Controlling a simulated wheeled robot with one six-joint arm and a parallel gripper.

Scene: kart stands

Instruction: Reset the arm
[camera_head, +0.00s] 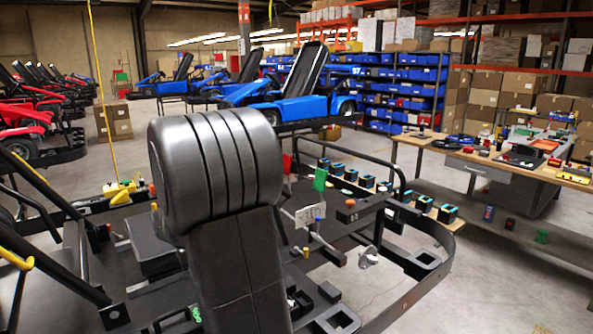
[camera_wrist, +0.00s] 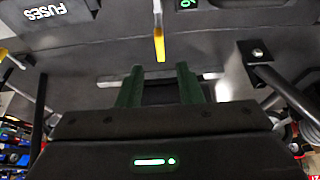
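My gripper (camera_wrist: 158,80) shows in the wrist view with two dark green fingers set apart. I see nothing held between them; the gap looks dark. A green light glows on its dark body. A rod with a yellow lower end (camera_wrist: 158,45) hangs just above the gap in the picture; I cannot tell how far off it is. A dark panel marked FUSES (camera_wrist: 45,13) lies at the upper left. In the head view I cannot make out my gripper; a large black seat-like shape (camera_head: 215,170) blocks the middle.
A bare black kart frame (camera_head: 430,235) with several small parts surrounds the seat-like shape. A workbench (camera_head: 480,160) with tools stands at the right. Blue karts (camera_head: 300,108) and red karts (camera_head: 25,125) stand behind. The floor at the lower right (camera_head: 510,290) is clear.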

